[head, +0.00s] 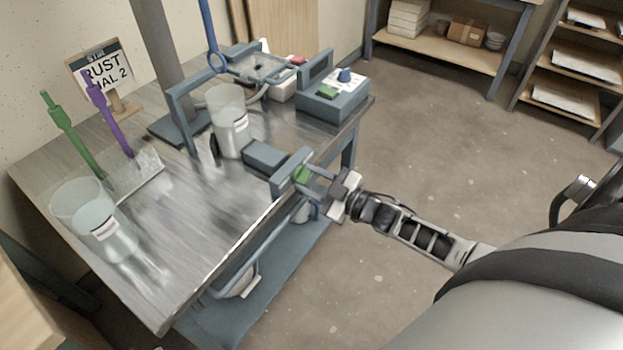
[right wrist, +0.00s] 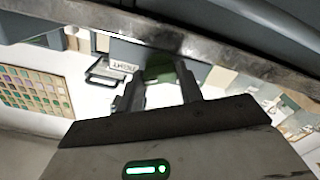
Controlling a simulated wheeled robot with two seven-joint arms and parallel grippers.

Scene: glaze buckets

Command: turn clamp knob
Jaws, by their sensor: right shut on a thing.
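The green clamp knob (head: 301,174) sits on the front of a grey-blue clamp (head: 283,181) at the table's edge. My right gripper (head: 318,180) reaches it from the right and is shut on the knob. In the right wrist view the green knob (right wrist: 159,68) shows between the two fingers (right wrist: 162,88), partly hidden by them. The clamp's block (head: 265,156) points toward a clear bucket (head: 228,122) with a white label. My left gripper does not show.
A second clear bucket (head: 97,222) stands at the table's front left. A green and a purple stick (head: 109,119) stand in a clear holder (head: 135,176). A grey control box (head: 333,100) sits at the far right corner. The floor right of the table is open.

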